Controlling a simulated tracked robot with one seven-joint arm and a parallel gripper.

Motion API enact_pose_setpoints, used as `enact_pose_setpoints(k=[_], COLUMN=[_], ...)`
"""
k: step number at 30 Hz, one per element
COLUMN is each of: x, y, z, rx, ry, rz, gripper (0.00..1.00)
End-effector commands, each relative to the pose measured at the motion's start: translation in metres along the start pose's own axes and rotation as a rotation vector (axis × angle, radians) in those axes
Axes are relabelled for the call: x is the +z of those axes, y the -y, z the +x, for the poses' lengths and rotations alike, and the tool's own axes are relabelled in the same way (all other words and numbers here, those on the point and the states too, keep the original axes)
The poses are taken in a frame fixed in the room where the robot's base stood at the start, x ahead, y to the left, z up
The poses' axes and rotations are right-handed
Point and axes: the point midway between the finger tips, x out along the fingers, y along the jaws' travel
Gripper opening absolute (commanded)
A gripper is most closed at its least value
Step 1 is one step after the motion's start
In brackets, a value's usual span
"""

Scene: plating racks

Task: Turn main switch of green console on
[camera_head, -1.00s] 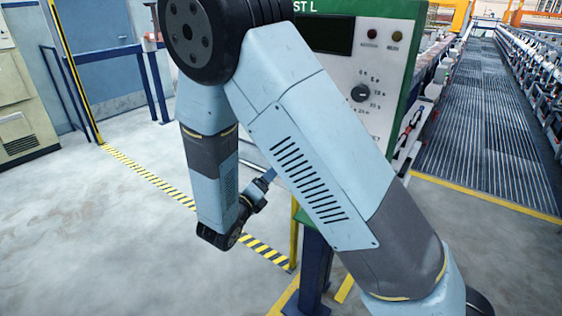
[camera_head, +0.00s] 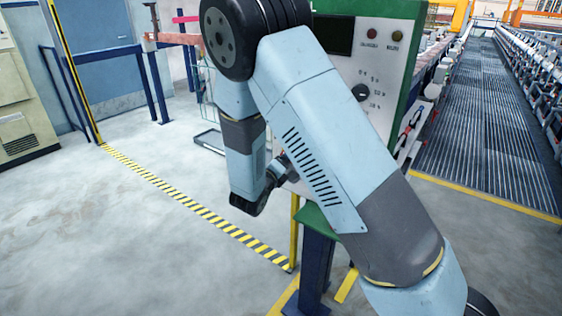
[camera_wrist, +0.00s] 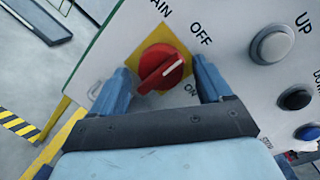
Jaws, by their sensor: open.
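The main switch (camera_wrist: 163,69) is a red round knob with a white line, on a yellow plate. Its line slants from lower left to upper right in the wrist view, its upper-right end between the OFF and ON labels. My gripper (camera_wrist: 164,65) is open, its two blue fingers on either side of the knob; I cannot tell whether they touch it. The green console (camera_head: 409,75) has a light front panel and green frame in the head view. There my arm covers the switch and most of the gripper.
Beside the switch are a white UP button (camera_wrist: 271,44), a black button (camera_wrist: 296,98) and a blue button (camera_wrist: 307,131). A black dial (camera_head: 361,92) sits higher on the panel. Open floor lies left, crossed by a yellow-black stripe (camera_head: 185,205).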

Motion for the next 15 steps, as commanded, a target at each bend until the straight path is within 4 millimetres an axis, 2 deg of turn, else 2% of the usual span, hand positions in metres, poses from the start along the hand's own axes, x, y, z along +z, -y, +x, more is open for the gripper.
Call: enact_pose_setpoints(k=[5, 15], x=[0.0000, 0.0001], y=[-0.0001, -0.0001], z=[-0.0003, -0.0006], rx=[0.000, 0.000], ry=[0.000, 0.000], rz=[0.000, 0.000], gripper=[0.78, 0.46])
